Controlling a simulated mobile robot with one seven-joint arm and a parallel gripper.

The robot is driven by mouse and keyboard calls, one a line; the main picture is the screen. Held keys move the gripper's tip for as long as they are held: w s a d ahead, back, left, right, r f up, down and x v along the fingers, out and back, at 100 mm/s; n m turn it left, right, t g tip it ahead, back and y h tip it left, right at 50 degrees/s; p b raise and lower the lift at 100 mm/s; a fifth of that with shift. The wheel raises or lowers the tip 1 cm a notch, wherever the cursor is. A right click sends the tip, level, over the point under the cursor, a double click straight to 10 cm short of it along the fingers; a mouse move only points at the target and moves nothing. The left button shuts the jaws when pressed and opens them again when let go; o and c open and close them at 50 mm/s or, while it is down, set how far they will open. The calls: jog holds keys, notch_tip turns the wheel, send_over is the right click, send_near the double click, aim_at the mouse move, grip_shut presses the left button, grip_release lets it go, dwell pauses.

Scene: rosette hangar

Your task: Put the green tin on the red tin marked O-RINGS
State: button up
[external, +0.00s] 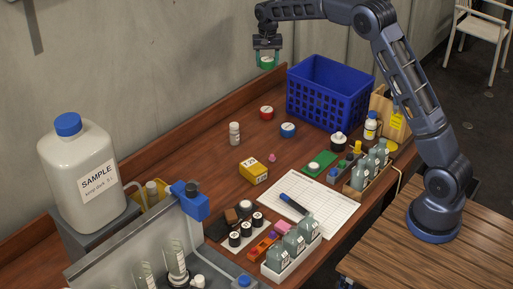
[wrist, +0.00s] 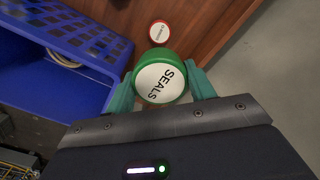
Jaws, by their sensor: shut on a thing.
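My gripper (external: 267,58) is shut on the green tin (external: 267,64), high above the back of the table, left of the blue crate. In the wrist view the green tin (wrist: 161,80) has a white lid reading SEALS and sits between the teal fingertips (wrist: 163,84). A red tin (external: 266,112) with a white lid stands on the table below, near the back edge. It also shows in the wrist view (wrist: 160,31), beyond the green tin, apart from it; its lid lettering is too small to read surely. A blue tin (external: 288,130) stands to its right.
The blue crate (external: 330,95) stands close to the red tin's right, its wall also near my gripper in the wrist view (wrist: 70,75).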

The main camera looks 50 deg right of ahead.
aim_at(267, 109)
notch_tip(267, 109, down, 20)
jog(key=shift+d+r, duration=0.1)
dwell(0.5)
jog(key=o, duration=0.9)
jog(key=shift+f, duration=0.2)
jog(key=shift+o, duration=0.5)
jog(key=shift+r, duration=0.1)
